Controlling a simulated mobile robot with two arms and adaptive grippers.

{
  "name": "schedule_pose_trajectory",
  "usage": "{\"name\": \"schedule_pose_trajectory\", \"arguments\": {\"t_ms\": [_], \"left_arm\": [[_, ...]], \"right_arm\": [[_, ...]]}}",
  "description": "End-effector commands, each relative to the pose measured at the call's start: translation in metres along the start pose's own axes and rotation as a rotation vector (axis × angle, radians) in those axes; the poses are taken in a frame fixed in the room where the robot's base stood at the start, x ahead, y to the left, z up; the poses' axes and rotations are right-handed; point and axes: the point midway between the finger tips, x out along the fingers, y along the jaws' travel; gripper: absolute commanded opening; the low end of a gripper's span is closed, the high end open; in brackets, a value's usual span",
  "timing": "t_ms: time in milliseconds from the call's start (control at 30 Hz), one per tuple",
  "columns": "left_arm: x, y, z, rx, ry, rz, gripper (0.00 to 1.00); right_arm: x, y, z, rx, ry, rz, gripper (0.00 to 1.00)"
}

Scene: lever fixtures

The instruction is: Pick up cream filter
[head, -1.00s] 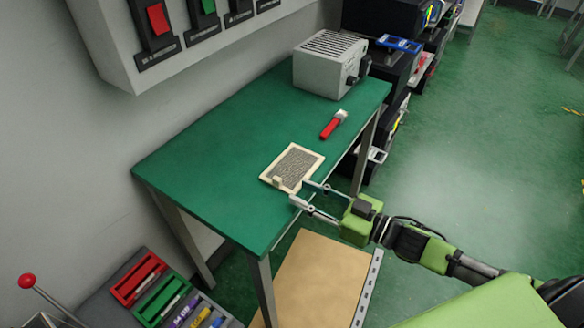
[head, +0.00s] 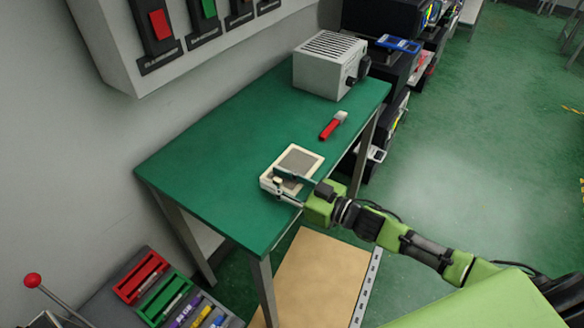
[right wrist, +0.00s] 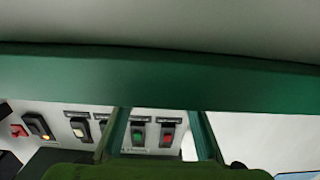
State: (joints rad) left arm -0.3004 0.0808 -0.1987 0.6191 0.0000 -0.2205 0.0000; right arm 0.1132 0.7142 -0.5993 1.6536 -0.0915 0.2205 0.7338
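The cream filter (head: 301,159) is a flat cream frame with a grey mesh centre, lying on the green table (head: 215,165) near its front right edge. A small tab (head: 278,181) stands at its near left corner. My right gripper (head: 276,185) is at that near end with its fingers apart, one reaching over the filter and the other along its near edge, the tab between them. I cannot tell whether the fingers touch it. The right wrist view shows the two fingers apart (right wrist: 160,135); I cannot make out the filter there. My left gripper is not in view.
A red-handled tool (head: 333,126) lies behind the filter, and a grey vented box (head: 330,65) stands at the table's far end. A wall panel with switches (head: 190,30) hangs above. The left part of the tabletop is clear.

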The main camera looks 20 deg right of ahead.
Motion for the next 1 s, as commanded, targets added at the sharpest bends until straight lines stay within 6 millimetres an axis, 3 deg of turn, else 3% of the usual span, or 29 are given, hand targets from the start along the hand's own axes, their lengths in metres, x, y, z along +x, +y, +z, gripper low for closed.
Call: {"name": "schedule_pose_trajectory", "arguments": {"t_ms": [167, 267, 300, 767, 1000], "left_arm": [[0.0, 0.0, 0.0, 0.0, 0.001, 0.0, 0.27], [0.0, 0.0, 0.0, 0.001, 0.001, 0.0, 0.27], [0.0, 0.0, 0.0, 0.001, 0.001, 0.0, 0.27], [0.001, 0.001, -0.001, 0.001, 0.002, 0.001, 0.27], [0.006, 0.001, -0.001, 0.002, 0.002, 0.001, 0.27]], "right_arm": [[0.0, 0.0, 0.001, 0.0, -0.001, 0.0, 0.28], [0.0, 0.0, 0.0, 0.0, 0.0, 0.0, 0.02], [0.0, 0.0, 0.0, 0.0, 0.0, 0.0, 0.0], [-0.001, 0.001, -0.004, -0.001, 0.001, 0.0, 0.0], [-0.004, 0.002, -0.035, -0.006, 0.002, -0.002, 0.0]]}}
